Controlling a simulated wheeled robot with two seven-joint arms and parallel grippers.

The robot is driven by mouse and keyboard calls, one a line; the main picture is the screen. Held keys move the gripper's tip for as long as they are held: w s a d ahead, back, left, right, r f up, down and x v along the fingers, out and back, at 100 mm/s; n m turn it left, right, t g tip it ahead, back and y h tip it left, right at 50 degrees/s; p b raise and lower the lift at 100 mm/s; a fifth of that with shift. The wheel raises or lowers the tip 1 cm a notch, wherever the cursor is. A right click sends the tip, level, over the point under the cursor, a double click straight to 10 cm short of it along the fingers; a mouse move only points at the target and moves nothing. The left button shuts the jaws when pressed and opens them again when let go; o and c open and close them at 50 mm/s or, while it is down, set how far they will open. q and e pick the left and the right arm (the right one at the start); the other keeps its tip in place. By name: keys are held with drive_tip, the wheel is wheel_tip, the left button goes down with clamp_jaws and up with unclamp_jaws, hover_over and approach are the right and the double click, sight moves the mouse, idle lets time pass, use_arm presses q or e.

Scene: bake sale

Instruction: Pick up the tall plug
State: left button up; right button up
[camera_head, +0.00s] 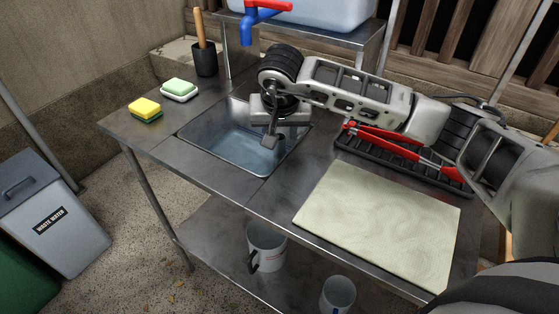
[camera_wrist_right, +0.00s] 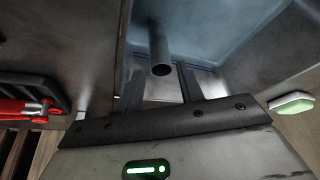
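The tall plug (camera_wrist_right: 158,45), a grey upright tube with a dark open top, shows in the right wrist view inside the sink (camera_head: 225,140). In the head view I cannot make it out; my right gripper covers that part of the sink. My right gripper (camera_head: 269,140) is over the sink's right half, pointing down. In the right wrist view its two fingers (camera_wrist_right: 160,84) are apart, one on each side of the tube's top end. A gap shows on both sides, and I see no contact. My left gripper is not in view.
A drying rack (camera_head: 350,146) with red-handled tongs (camera_head: 385,137) lies under my right arm. A pale mat (camera_head: 380,225) is in front. A blue-and-red tap (camera_head: 250,25) and a brush holder (camera_head: 205,58) stand behind.

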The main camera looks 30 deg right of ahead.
sight(280, 139)
drive_tip(key=x, duration=0.5)
drive_tip(key=shift+s+a+f, duration=0.15)
drive_tip(key=shift+f, duration=0.05)
drive_tip(key=shift+c, duration=0.3)
clamp_jaws()
drive_tip(key=shift+r, duration=0.1)
